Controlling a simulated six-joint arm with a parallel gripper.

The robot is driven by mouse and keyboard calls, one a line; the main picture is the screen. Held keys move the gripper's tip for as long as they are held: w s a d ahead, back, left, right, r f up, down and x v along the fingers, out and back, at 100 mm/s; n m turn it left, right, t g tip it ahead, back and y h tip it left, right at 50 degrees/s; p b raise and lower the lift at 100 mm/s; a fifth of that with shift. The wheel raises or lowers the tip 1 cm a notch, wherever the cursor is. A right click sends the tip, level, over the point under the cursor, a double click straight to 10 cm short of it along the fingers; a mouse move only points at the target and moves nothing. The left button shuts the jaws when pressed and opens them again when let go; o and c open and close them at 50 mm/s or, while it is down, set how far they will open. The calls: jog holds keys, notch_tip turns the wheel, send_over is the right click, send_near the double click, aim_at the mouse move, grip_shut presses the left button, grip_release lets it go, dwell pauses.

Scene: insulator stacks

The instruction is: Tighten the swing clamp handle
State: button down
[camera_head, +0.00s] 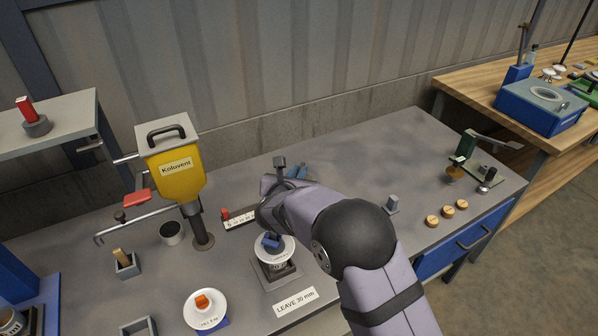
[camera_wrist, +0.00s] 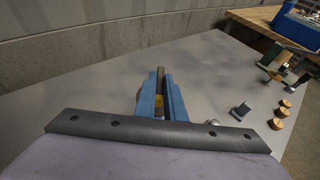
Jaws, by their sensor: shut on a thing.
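My gripper (camera_wrist: 159,100) shows in the wrist view as two blue fingers closed around a dark upright bar (camera_wrist: 160,77), which I take to be the swing clamp handle. In the head view the blue fingertips (camera_head: 298,171) show just beyond my wrist, and a dark T-shaped piece (camera_head: 279,162) stands beside them. My arm hides most of the grip and the clamp's body. A white insulator disc (camera_head: 268,254) with a blue piece on top sits on a grey square base in front of my wrist. A small yellowish part shows between the fingers, low down.
A yellow Koluvent dispenser (camera_head: 176,172) stands at the left. A white disc with an orange knob (camera_head: 204,308) is at the front. A "LEAVE 30 mm" label (camera_head: 295,300) lies near it. Several wooden discs (camera_head: 447,213) and a green fixture (camera_head: 467,148) are right. The back middle is clear.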

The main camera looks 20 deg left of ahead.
jog(key=shift+a+m+h+p, duration=0.3)
jog(key=shift+m+h+p, duration=0.3)
jog(key=shift+m+h, duration=0.5)
jog(key=shift+a+m+g+h, duration=0.1)
jog(key=shift+m+g+h, duration=0.3)
jog(key=shift+m+h, duration=0.9)
jog(key=shift+m+h+b, duration=0.3)
jog(key=shift+h+b, duration=0.15)
jog(key=shift+h, duration=0.25)
jog(key=c, duration=1.8)
grip_release()
jog(key=shift+c, duration=0.2)
jog(key=b+v, duration=0.2)
jog(key=v, duration=0.5)
jog(key=shift+r, duration=0.15)
jog(key=shift+a, duration=0.1)
